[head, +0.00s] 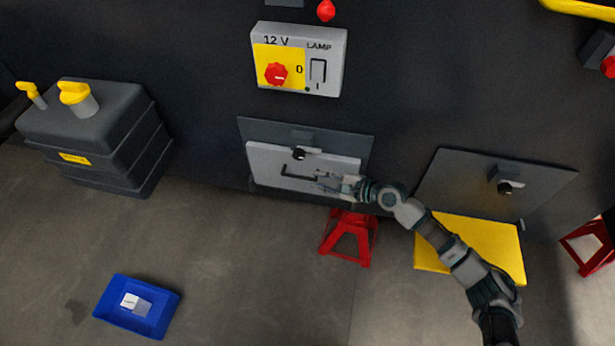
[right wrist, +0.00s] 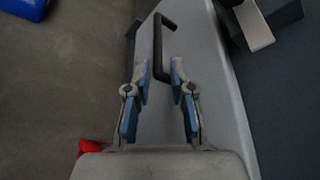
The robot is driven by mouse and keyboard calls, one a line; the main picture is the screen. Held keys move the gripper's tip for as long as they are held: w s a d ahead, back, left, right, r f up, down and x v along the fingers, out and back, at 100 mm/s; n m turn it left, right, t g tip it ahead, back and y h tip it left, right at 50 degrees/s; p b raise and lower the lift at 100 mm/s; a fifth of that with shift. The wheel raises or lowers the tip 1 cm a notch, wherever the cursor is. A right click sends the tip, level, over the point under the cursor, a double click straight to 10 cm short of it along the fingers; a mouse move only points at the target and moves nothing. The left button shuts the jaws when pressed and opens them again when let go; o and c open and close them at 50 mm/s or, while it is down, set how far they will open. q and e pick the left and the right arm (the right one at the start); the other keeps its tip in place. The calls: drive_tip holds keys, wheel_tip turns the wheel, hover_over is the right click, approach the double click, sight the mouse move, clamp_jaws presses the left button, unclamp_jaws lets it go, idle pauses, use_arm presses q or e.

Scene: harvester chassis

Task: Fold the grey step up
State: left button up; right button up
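The grey step (head: 268,162) is a light grey panel with a dark bar handle, in front of a dark mounting plate (head: 340,135) low on the chassis wall. It stands out from the plate; its exact angle is hard to tell. A black knob (head: 299,154) sits at its upper edge. The handle (right wrist: 158,45) also shows in the right wrist view. My right gripper (head: 322,181) is at the handle's right end. In the right wrist view its fingers (right wrist: 161,72) are open, with the handle's near end between the fingertips and gaps visible. My left gripper is not in view.
A red stand (head: 349,238) is on the floor just below my right gripper. A yellow step (head: 475,245) is folded out on the right, under my right arm. A dark tank (head: 95,130) stands left, a blue tray (head: 125,318) lies lower left. The floor between is clear.

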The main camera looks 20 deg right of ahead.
drive_tip(key=v, duration=0.6)
drive_tip(key=shift+f, duration=0.1)
